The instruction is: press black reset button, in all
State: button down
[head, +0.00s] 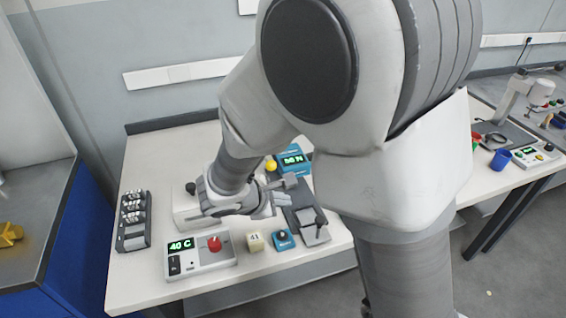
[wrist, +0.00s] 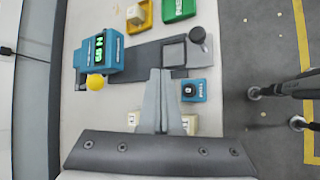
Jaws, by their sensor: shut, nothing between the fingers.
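A small blue box (head: 283,239) with a round dark button on top stands near the table's front edge. It also shows in the wrist view (wrist: 194,90), right of my fingertips, with small white lettering too small to read for certain. My gripper (head: 272,198) is shut and empty, above the table and behind the blue box. In the wrist view its fingers (wrist: 160,75) lie together over a grey-and-dark device, apart from the blue box in the picture. I cannot tell the height of the fingertips over the table.
A dark-based device (head: 312,232) with a black knob (wrist: 197,34) stands beside the box. A blue display unit (wrist: 100,52) and yellow ball (wrist: 95,82) are near it. A cream cube (head: 255,242) and a red-knob panel (head: 200,257) stand left. A rack (head: 133,220) is farther left.

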jog(key=shift+w+a+f+n, duration=0.1)
jog(key=shift+a+f+n, duration=0.5)
jog(key=shift+f, duration=0.15)
jog(key=shift+f, duration=0.1)
jog(key=b, duration=0.6)
send_over(282, 235)
jog(key=f, duration=0.4)
jog(key=a+f, duration=0.1)
jog(key=f, duration=0.2)
jog(key=shift+s, duration=0.3)
jog(key=shift+f+b, duration=0.65)
jog(key=shift+f, duration=0.15)
jog(key=shift+f+b, duration=0.45)
jog(key=shift+b, duration=0.2)
